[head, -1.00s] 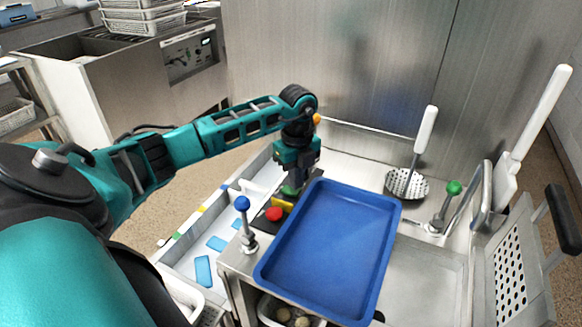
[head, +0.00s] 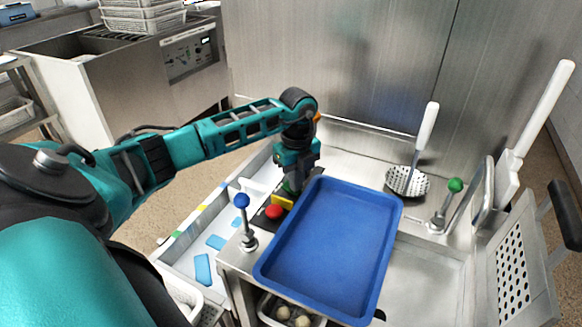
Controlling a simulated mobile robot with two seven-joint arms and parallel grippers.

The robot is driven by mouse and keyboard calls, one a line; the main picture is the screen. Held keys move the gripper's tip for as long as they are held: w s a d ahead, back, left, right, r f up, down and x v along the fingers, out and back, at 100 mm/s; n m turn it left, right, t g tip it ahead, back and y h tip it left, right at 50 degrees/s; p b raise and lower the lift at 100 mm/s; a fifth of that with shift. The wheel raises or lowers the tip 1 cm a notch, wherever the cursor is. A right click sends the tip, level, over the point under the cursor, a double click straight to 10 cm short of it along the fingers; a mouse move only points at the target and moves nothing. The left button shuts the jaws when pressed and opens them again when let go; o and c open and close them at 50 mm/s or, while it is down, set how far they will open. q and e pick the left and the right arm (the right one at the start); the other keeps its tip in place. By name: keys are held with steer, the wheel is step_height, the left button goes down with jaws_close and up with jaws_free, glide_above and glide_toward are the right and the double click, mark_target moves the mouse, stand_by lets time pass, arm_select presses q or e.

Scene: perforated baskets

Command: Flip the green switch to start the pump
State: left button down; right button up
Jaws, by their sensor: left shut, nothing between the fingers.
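The green switch (head: 288,189) sits on a dark panel beside the blue tray, mostly hidden under my left gripper. My left gripper (head: 292,187) points down over it with its fingers shut and empty, at or just above the switch; contact cannot be made out. A red button (head: 274,212) and a yellow piece (head: 282,201) are on the same panel, nearer to me. My right gripper is not in view.
A blue tray (head: 330,245) stands right of the panel. A blue-topped lever (head: 242,202) and a green-topped lever (head: 455,185) rise from the counter. A skimmer (head: 407,181) leans at the back. A basin with blue pieces (head: 203,270) lies left.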

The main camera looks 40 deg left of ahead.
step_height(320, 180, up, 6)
steer(key=p, duration=0.5)
steer(key=shift+p, duration=0.4)
